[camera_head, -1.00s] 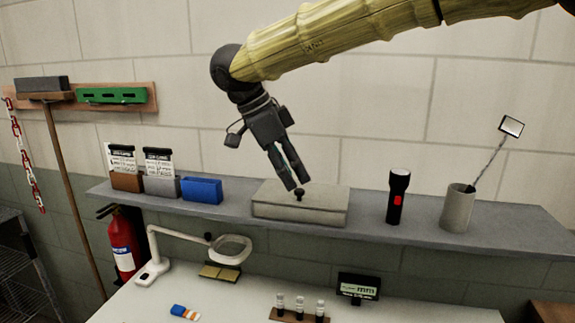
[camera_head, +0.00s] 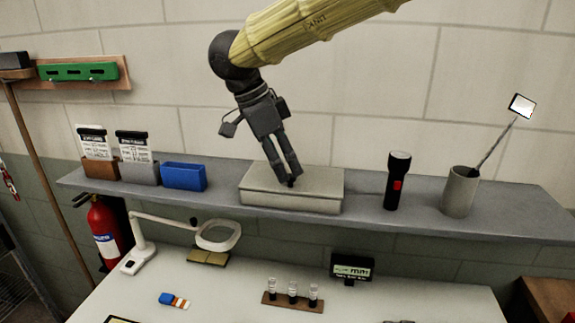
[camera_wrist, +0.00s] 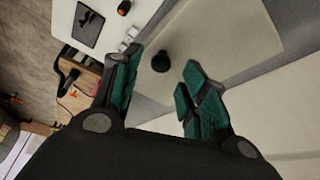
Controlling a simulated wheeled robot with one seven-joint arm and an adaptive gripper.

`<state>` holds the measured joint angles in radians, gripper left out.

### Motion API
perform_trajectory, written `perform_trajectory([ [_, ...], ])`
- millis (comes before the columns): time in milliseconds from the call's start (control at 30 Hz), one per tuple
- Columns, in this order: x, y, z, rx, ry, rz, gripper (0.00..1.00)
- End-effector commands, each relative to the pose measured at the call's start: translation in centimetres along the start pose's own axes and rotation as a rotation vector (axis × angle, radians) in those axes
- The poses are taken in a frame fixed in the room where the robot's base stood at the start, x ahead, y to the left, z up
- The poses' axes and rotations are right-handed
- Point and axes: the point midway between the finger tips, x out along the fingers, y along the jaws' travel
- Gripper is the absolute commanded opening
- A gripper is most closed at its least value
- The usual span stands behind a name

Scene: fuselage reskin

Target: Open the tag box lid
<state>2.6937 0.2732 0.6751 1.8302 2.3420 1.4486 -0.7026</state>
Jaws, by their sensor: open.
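The tag box (camera_head: 290,203) is a pale grey-beige box on the grey wall shelf. Its flat lid (camera_head: 318,180) is closed and has a small dark round knob. My gripper (camera_head: 289,182) points down over the lid at the knob. In the head view the fingers hide most of the knob. In the wrist view the knob (camera_wrist: 161,62) stands between and just beyond the two teal-padded fingertips of my gripper (camera_wrist: 163,75). The fingers are apart, and I see no finger touching the knob there.
On the shelf (camera_head: 365,215), a blue bin (camera_head: 184,177) stands left of the box, and a black flashlight (camera_head: 397,180) and a grey cup (camera_head: 459,191) with a mirror stand right. Below are a magnifier lamp (camera_head: 217,235) and a vial rack (camera_head: 292,299). The wall is close behind.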

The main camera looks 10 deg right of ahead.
Motion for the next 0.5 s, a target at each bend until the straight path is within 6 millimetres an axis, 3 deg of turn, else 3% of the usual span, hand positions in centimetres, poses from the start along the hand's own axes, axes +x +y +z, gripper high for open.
perform_trajectory([
  [200,1.8,0.0,0.0,0.0,0.001,-0.001,0.44],
  [500,2.1,0.0,0.0,0.0,0.001,-0.001,0.44],
])
